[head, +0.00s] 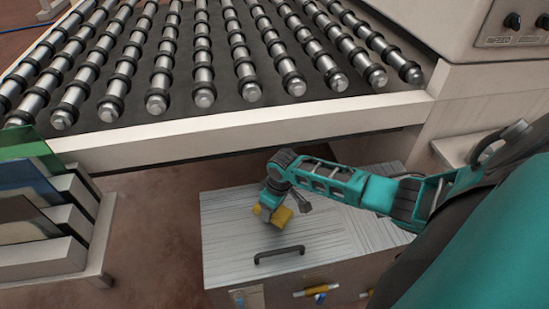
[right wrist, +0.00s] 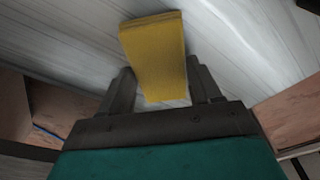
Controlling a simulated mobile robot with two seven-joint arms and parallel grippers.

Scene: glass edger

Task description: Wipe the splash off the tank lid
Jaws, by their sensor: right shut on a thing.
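The tank lid (head: 335,235) is a pale grey, streaked flat top with a black handle (head: 279,254) near its front edge. It also fills the upper part of the right wrist view (right wrist: 235,45). My right gripper (head: 270,207) is over the left-middle of the lid, shut on a yellow sponge (head: 282,217). In the right wrist view the sponge (right wrist: 155,45) sticks out between the two dark fingers (right wrist: 163,88). I cannot tell whether it touches the lid. No distinct splash shows; the sponge and gripper hide part of the lid. My left gripper is not in view.
A roller conveyor (head: 215,122) with a pale front rail stands behind the tank. A rack of glass sheets (head: 45,215) is at the left. A control panel (head: 515,25) is at the top right. Yellow and blue valves (head: 318,291) stick out of the tank's front.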

